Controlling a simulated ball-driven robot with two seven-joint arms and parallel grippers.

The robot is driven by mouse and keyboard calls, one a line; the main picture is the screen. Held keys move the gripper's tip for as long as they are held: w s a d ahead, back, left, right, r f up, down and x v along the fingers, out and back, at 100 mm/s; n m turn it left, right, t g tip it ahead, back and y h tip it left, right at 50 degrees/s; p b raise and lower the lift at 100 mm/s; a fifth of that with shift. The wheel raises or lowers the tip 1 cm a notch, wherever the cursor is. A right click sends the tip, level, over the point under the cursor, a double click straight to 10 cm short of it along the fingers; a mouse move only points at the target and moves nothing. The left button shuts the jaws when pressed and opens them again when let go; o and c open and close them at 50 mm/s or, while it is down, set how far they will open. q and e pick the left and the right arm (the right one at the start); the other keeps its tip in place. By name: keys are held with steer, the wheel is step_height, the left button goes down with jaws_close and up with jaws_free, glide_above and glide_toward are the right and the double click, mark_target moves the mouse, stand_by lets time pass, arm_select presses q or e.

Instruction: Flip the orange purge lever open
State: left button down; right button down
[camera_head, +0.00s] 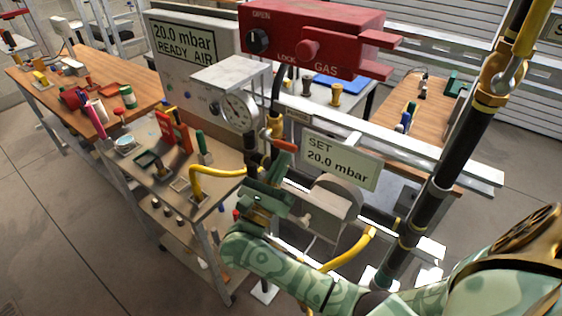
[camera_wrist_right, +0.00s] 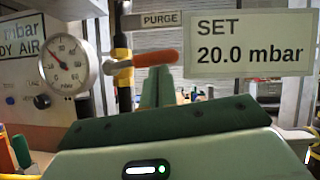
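The orange purge lever (camera_head: 279,142) sticks out sideways from a brass valve on a black pipe, beside the round gauge. In the right wrist view the lever (camera_wrist_right: 155,58) lies nearly level, its orange grip pointing right, below a PURGE label (camera_wrist_right: 162,19). My right gripper (camera_head: 268,172) is just below the lever in the head view. In the right wrist view its green fingers (camera_wrist_right: 158,75) stand close together, empty, with tips at the lower edge of the orange grip. I cannot tell whether they touch it. My left gripper is not in view.
A SET 20.0 mbar sign (camera_head: 341,160) stands right of the lever. The gauge (camera_head: 239,111) is on its left, and a red OPEN/LOCK box (camera_head: 315,38) is above. A yellow hose (camera_head: 205,173) curves near my gripper. A cluttered bench (camera_head: 160,190) stands at left.

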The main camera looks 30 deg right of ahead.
steer(key=w+a+r+n+t+y+p, duration=0.1)
steer(key=r+n+y+p, duration=0.3)
steer(key=n+p, duration=0.4)
steer(key=w+r+n+t+y+p, duration=0.3)
steer(key=r+n+y+p, duration=0.1)
steer(key=n+p, duration=0.5)
steer(key=shift+w+a+r+y+p, duration=0.15)
steer(key=shift+a+r+y+p, duration=0.2)
steer(key=shift+r+p, duration=0.7)
steer(key=shift+f, duration=0.1)
